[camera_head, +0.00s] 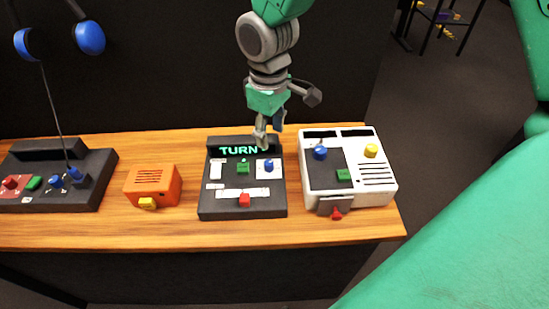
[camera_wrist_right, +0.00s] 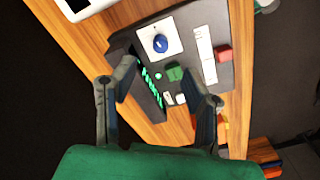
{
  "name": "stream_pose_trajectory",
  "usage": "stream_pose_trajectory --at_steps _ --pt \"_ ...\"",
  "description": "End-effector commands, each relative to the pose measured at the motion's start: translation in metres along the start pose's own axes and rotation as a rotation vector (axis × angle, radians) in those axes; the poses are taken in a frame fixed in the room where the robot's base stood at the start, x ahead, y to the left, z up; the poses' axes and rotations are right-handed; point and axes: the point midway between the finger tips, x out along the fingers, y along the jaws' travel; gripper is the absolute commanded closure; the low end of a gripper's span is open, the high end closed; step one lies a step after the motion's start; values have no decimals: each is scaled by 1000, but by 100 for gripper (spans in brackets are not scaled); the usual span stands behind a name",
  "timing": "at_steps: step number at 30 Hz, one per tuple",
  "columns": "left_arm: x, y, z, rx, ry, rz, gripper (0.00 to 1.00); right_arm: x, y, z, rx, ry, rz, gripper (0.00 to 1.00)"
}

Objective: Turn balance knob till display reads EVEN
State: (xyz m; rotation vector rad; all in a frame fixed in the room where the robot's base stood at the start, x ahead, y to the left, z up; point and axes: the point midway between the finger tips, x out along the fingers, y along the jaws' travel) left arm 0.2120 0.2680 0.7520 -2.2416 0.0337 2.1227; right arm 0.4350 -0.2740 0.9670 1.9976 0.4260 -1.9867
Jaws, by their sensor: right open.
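The dark panel (camera_head: 212,208) stands in the middle of the wooden table. Its display (camera_head: 238,150) reads TURN in green letters. A blue knob (camera_head: 268,165) sits on a white plate at the panel's right; in the right wrist view the blue knob (camera_wrist_right: 160,43) shows clear of the fingers. A green button (camera_head: 243,168) and a red slider (camera_head: 244,200) are also on the panel. No label naming the balance knob is readable. My right gripper (camera_head: 264,136) hangs above the panel's back edge, behind the blue knob. In the wrist view its fingers (camera_wrist_right: 164,88) are apart and empty.
A white console (camera_head: 375,193) with knobs stands close to the panel's right. An orange box (camera_head: 153,180) and another dark panel (camera_head: 98,165) with a corded plug stand to the left. Blue headphones (camera_head: 90,38) hang behind. The table's front strip (camera_head: 200,233) is clear.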

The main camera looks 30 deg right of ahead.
Motion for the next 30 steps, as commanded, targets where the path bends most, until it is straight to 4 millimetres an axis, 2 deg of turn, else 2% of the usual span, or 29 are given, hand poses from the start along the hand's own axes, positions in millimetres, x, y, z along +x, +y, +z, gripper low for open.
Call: stream_pose_trajectory --at_steps 1,6,12,18,27,29,30 --pt "3 -1 0 -2 0 -1 59 15 -1 0 -1 -6 -1 59" --pt "6 -1 0 -3 1 -2 59 55 8 3 0 -1 -10 59" --pt "9 -1 0 -2 1 -1 59 91 18 8 4 8 -21 59" --pt "10 0 0 0 1 0 59 105 14 5 3 8 -14 59" --pt "10 -1 0 -2 1 -1 59 104 5 0 0 4 -3 59" --pt "10 -1 0 -2 1 -1 59 104 6 0 1 5 -5 77" --pt "10 -1 0 -3 1 -1 59 105 7 1 1 5 -7 91"
